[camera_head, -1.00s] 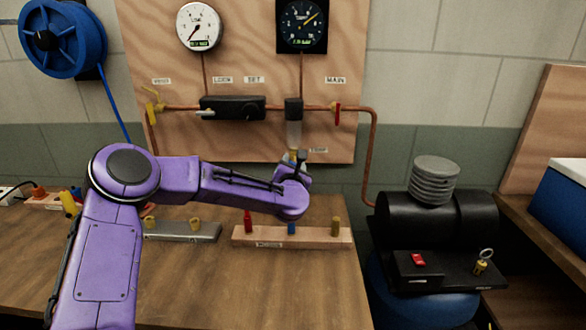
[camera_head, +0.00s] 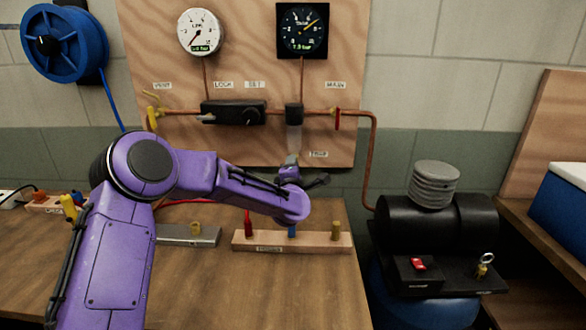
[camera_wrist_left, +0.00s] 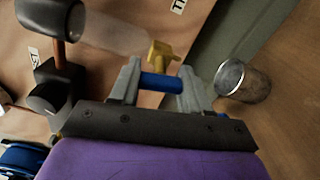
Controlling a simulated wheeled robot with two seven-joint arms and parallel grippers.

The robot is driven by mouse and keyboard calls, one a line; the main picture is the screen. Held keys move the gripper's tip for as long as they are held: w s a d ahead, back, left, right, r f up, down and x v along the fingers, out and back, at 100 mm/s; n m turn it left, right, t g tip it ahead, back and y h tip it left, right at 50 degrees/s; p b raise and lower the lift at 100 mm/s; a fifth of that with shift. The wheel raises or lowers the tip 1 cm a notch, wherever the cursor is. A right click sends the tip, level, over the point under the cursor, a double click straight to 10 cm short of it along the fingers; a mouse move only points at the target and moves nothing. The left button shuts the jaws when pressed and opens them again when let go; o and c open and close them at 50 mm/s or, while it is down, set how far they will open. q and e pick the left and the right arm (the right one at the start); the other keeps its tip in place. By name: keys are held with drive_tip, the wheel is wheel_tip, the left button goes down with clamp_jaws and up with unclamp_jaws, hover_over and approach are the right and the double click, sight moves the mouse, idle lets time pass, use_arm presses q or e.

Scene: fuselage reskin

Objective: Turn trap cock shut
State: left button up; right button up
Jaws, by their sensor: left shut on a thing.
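The trap cock (camera_wrist_left: 161,54) is a yellow, tee-shaped fitting at the end of a clear trap bowl (camera_wrist_left: 118,36) in the left wrist view. In the head view the bowl (camera_head: 294,138) hangs under the black block on the copper pipe, and my wrist hides the cock. My left gripper (camera_wrist_left: 160,83) is shut on a blue cylinder (camera_wrist_left: 162,83) lying across between its fingers. The cylinder visually meets the yellow cock; I cannot tell if they are joined. In the head view this gripper (camera_head: 308,178) is just below the bowl. My right gripper is not in view.
A wooden rack (camera_head: 285,243) with red, blue and yellow pegs stands below my left forearm. A black compressor (camera_head: 437,225) is at right. The front of the bench is clear.

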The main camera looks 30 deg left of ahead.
use_arm(q)
drive_tip(key=shift+f+m, duration=0.1)
drive_tip(key=shift+m, duration=0.9)
drive_tip(key=o, duration=1.1)
drive_tip(key=shift+d, duration=0.1)
drive_tip(key=shift+c, duration=0.2)
drive_tip(key=b+v, duration=0.2)
drive_tip(key=v, duration=0.8)
drive_tip(key=shift+s+d, duration=0.2)
